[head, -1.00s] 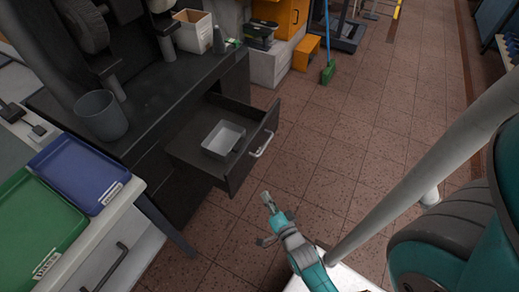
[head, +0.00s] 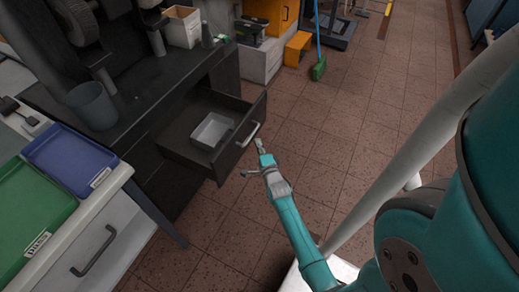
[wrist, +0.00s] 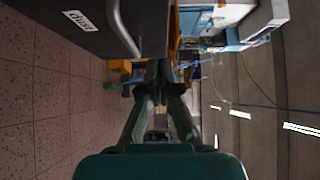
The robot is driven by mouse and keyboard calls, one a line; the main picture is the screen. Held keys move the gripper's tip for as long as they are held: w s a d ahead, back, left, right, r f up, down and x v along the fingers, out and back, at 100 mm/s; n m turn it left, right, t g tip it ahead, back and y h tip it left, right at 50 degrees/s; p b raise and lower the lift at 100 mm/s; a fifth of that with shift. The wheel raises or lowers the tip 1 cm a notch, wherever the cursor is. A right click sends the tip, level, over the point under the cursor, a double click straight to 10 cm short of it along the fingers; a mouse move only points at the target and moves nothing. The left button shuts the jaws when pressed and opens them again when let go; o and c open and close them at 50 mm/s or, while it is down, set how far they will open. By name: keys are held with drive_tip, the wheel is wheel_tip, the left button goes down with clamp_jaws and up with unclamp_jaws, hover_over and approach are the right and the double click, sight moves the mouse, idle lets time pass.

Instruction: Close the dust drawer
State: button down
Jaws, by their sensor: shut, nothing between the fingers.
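The dust drawer (head: 237,147) is pulled out of the dark bench in the head view, with a light handle (head: 249,134) on its front. A small light grey tray (head: 212,131) lies inside it. My gripper (head: 259,144) is shut and empty, just outside the drawer front, close to the handle. In the wrist view, the drawer front (wrist: 60,30) with its "dust" label (wrist: 80,21) and the handle (wrist: 122,28) are at upper left. My fingertips (wrist: 158,72) lie below and right of the handle there; I cannot tell whether they touch it.
A blue tray (head: 72,157) and a green tray (head: 35,215) lie on the white cabinet at left. A grey bin (head: 92,106) stands on the dark bench. A green broom (head: 318,68) and an orange step (head: 297,47) are farther back.

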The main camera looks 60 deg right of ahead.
sight(243, 126)
drive_tip(key=shift+w+d, duration=0.55)
drive_tip(key=shift+w, duration=0.8)
drive_tip(key=shift+w+d, duration=0.5)
drive_tip(key=shift+w, duration=0.9)
drive_tip(key=shift+w+d, duration=0.55)
drive_tip(key=shift+w, duration=0.8)
drive_tip(key=shift+w, duration=0.2)
